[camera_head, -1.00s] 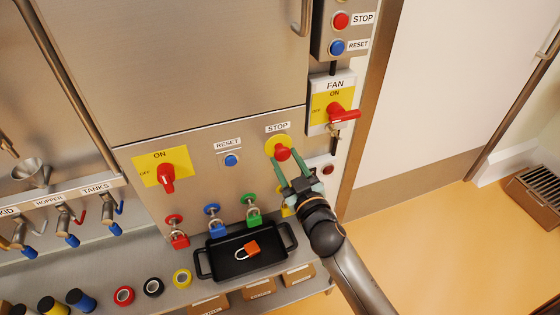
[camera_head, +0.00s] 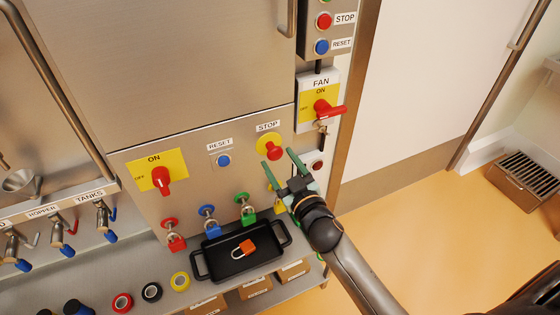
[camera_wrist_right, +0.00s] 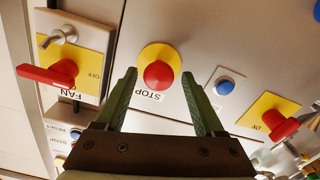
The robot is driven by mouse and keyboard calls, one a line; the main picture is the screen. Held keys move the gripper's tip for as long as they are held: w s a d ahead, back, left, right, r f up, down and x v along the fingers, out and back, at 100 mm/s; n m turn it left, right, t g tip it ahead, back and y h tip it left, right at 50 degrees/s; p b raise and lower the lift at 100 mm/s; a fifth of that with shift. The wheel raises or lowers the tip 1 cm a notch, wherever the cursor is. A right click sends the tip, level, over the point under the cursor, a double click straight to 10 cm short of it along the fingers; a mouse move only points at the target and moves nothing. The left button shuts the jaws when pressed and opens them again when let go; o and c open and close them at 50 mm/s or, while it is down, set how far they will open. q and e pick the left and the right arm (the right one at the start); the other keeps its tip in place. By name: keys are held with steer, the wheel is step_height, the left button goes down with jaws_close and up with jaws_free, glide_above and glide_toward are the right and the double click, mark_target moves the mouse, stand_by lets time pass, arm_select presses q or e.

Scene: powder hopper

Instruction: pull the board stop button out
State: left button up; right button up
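The board stop button is a red mushroom knob (camera_head: 273,152) on a round yellow plate under the STOP label in the head view. In the right wrist view the red knob (camera_wrist_right: 158,75) shows between and beyond the fingertips. My right gripper (camera_head: 279,158) is open, with its two green fingers pointing at the panel just below and right of the button. The right wrist view shows the open fingers (camera_wrist_right: 158,74) apart from the knob on both sides. No contact with the button shows. My left gripper is not in view.
A blue reset button (camera_head: 223,160) sits left of the stop button. A red fan switch (camera_head: 326,110) is above right. Padlocks, including a green one (camera_head: 247,217), hang below. A black tray (camera_head: 205,262) with an orange padlock (camera_head: 246,248) stands on the shelf.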

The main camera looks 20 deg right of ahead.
steer(key=shift+o, duration=0.6)
steer(key=shift+w, duration=0.1)
steer(key=s+b, duration=0.1)
steer(key=s, duration=1.1)
steer(key=shift+s+d, duration=0.25)
steer(key=s+a+f+g+y+p, duration=0.1)
steer(key=s+a+f+g+p, duration=0.1)
steer(key=s+f+g, duration=0.2)
steer(key=s+a+f+m+g+p, duration=0.1)
steer(key=s+f+g, duration=0.4)
steer(key=f, duration=0.8)
steer(key=s+a+p, duration=0.1)
steer(key=s+p, duration=0.1)
steer(key=s, duration=0.1)
steer(key=shift+a+f+y+p, duration=0.2)
steer(key=shift+y+p, duration=0.1)
steer(key=shift+y, duration=0.1)
